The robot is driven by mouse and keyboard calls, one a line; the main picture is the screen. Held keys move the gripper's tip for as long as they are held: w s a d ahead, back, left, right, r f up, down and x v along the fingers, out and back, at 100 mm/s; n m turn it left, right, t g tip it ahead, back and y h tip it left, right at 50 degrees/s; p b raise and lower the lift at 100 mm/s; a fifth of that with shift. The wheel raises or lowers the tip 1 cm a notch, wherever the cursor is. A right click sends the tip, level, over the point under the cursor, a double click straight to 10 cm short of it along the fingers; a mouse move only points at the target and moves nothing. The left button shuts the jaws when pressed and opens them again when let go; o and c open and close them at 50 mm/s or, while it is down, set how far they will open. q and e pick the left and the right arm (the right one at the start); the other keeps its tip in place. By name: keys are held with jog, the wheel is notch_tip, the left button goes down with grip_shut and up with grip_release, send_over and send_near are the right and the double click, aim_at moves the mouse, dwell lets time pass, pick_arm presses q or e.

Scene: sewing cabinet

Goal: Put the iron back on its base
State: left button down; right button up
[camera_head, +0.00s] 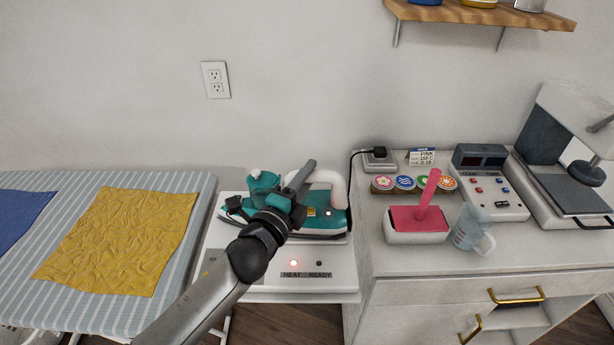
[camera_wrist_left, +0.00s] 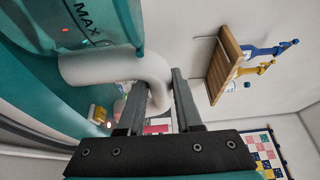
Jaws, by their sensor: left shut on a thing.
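The teal iron (camera_head: 320,222) with a white handle (camera_head: 331,181) is over the white base (camera_head: 340,275), its sole roughly level along the base's upper part. I cannot tell whether it touches the base. My left gripper (camera_head: 300,182) is shut on the handle; in the left wrist view the handle (camera_wrist_left: 150,68) runs between the two fingers (camera_wrist_left: 160,105). My left arm hides part of the iron and the base. The base's HEAT light glows red and its READY light is dark. My right gripper is not in view.
A striped ironing board (camera_head: 210,195) with a yellow cloth (camera_head: 125,240) is at left. A white cabinet (camera_head: 400,268) stands close at right, with a pink-handled block (camera_head: 415,222), a clear cup (camera_head: 468,230) and a heat press (camera_head: 565,180). A black cord (camera_head: 350,175) runs behind the base.

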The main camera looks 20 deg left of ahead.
pick_arm(q)
jog(key=c, duration=0.6)
grip_release()
jog(key=shift+o, duration=0.5)
jog(key=shift+f, duration=0.35)
jog(key=s+a, duration=0.2)
jog(key=s, duration=1.3)
jog(key=shift+a+r+b, duration=0.3)
jog(key=shift+r+b, duration=0.05)
